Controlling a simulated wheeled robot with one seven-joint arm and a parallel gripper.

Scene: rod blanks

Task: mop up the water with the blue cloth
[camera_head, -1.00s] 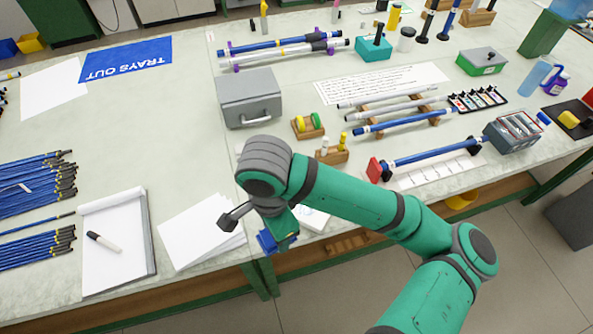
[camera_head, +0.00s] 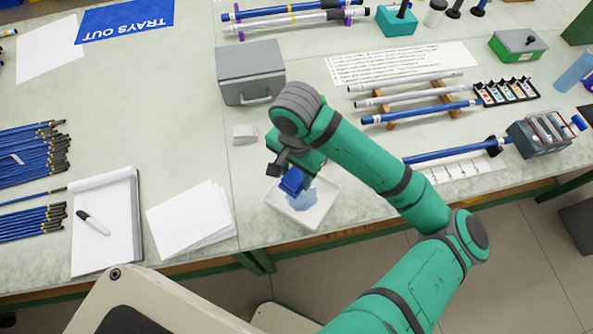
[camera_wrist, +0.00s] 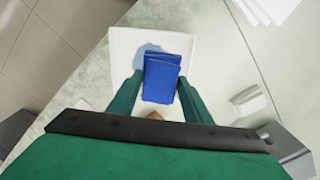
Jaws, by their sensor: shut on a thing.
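The blue cloth (camera_head: 291,182) is folded and held between the fingers of my gripper (camera_head: 287,172). In the wrist view the cloth (camera_wrist: 161,78) sits between the two green fingertips of my gripper (camera_wrist: 160,88). A shallow white tray (camera_head: 312,222) lies under it near the table's front edge; the tray also shows in the wrist view (camera_wrist: 122,50). The water (camera_head: 305,199) is a blue-grey patch in the tray, partly hidden by the cloth; it shows in the wrist view (camera_wrist: 147,49) beyond the cloth. I cannot tell whether the cloth touches the water.
A small white block (camera_head: 244,134) stands behind the tray, and a grey box (camera_head: 250,72) farther back. White paper sheets (camera_head: 190,220) lie to the left, beside a notepad (camera_head: 104,225). Rods on wooden supports (camera_head: 415,98) lie to the right.

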